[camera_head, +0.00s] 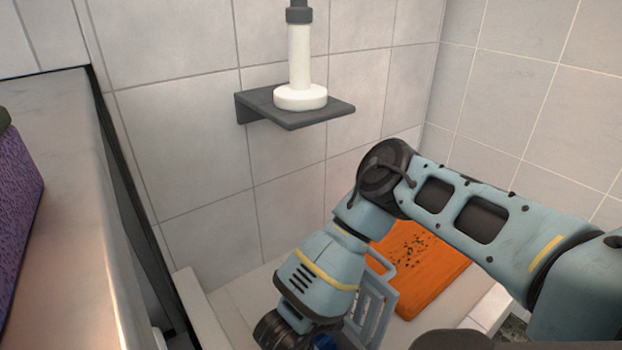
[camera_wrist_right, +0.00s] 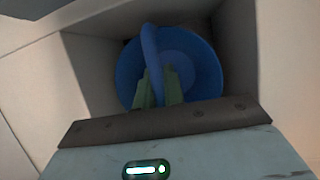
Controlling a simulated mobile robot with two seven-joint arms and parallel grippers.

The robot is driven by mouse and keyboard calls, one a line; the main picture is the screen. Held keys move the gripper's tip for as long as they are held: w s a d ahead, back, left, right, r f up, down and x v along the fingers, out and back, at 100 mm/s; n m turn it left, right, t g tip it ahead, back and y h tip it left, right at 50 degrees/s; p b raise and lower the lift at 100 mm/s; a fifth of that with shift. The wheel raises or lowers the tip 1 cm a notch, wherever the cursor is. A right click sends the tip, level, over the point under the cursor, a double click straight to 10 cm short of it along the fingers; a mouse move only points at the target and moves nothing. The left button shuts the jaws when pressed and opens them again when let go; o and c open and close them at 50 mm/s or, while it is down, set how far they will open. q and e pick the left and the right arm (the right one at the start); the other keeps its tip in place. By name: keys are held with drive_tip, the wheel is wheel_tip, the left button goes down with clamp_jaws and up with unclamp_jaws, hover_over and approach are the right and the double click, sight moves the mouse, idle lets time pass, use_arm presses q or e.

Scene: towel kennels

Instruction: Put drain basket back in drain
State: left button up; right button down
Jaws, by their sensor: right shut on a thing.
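The drain basket (camera_wrist_right: 202,62) is a round blue cup with an arched handle, seen from above in the right wrist view. My right gripper (camera_wrist_right: 158,86) is shut on its handle, with a green finger on each side. The basket sits over or inside a dark square drain opening (camera_wrist_right: 90,62); I cannot tell how deep it is. In the head view a bit of blue (camera_head: 323,342), likely the basket, shows at the bottom edge beside my right wrist. The right fingertips are hidden there. My left gripper is not in view.
An orange mat (camera_head: 432,275) with dark specks lies on the floor beyond my right arm. A slotted grey-blue item (camera_head: 378,298) stands close beside the forearm. A dark wall shelf (camera_head: 325,112) holds a white cylinder (camera_head: 300,65). A ledge (camera_head: 75,210) with a purple object (camera_head: 18,190) is left.

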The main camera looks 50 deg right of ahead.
drive_tip(key=c, duration=1.5)
unclamp_jaws()
drive_tip(key=shift+f, duration=0.15)
drive_tip(key=p+v, duration=0.5)
drive_tip(key=v, duration=0.7)
drive_tip(key=shift+r, duration=0.2)
